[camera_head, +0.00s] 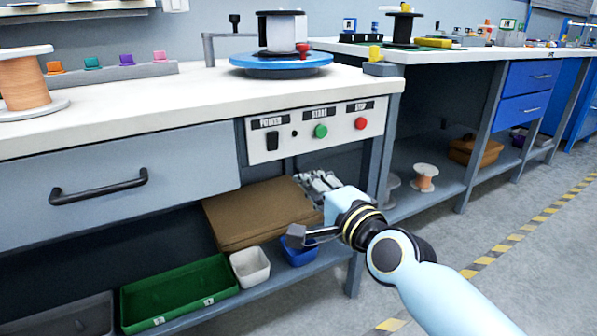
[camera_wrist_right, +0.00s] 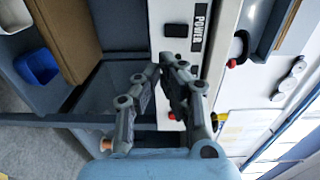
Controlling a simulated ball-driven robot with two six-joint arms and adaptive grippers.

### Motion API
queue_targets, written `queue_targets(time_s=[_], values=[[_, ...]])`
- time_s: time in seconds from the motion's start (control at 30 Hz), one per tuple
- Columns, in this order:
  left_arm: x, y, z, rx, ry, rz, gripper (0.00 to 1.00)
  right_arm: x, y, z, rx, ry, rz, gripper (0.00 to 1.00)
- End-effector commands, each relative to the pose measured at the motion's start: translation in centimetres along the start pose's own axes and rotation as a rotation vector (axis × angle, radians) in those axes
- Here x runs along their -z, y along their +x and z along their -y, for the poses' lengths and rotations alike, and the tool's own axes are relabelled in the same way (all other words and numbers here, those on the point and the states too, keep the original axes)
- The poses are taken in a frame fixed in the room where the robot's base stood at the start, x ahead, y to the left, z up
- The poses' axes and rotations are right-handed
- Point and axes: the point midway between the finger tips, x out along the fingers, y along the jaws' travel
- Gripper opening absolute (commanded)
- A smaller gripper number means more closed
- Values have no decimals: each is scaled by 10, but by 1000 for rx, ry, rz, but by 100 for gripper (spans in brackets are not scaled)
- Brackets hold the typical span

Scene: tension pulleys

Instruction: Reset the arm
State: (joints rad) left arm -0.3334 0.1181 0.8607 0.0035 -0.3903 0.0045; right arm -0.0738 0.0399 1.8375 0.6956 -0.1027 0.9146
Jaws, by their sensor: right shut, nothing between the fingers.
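My right arm comes in from the lower right of the head view. Its gripper (camera_head: 312,183) is below the control panel and in front of the workbench's lower shelf space, seen over the corner of a brown box. In the right wrist view the fingers of my right gripper (camera_wrist_right: 167,72) are together at the tips with nothing between them. The control panel (camera_head: 296,146) has a black power switch (camera_head: 272,141), a green start button (camera_head: 320,131) and a red stop button (camera_head: 361,124). The panel also shows sideways in the wrist view (camera_wrist_right: 186,18). My left gripper is in neither view.
The workbench top (camera_head: 160,105) carries a copper spool (camera_head: 22,82) and a blue turntable (camera_head: 281,64) with a black-and-white spool. On the lower shelf are the brown box (camera_head: 245,215), a green bin (camera_head: 180,292), a white bin (camera_head: 250,266) and a blue bin (camera_head: 299,251). Open floor lies right.

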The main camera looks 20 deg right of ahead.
Motion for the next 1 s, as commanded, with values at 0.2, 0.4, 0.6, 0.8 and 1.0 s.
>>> queue_targets(time_s=[0.2, 0.4, 0.6, 0.8, 1.0], values=[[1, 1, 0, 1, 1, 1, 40, 0, -12, -2, 0, 0, 0, 0], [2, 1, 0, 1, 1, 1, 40, 0, -12, -2, 1, 0, 0, 0], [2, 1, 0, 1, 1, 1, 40, 0, -12, -2, 0, 0, 0, 0], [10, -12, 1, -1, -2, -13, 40, 0, -18, 8, -8, -1, 0, 0], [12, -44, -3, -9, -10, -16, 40, 7, -63, -104, -305, -128, 10, 0]])
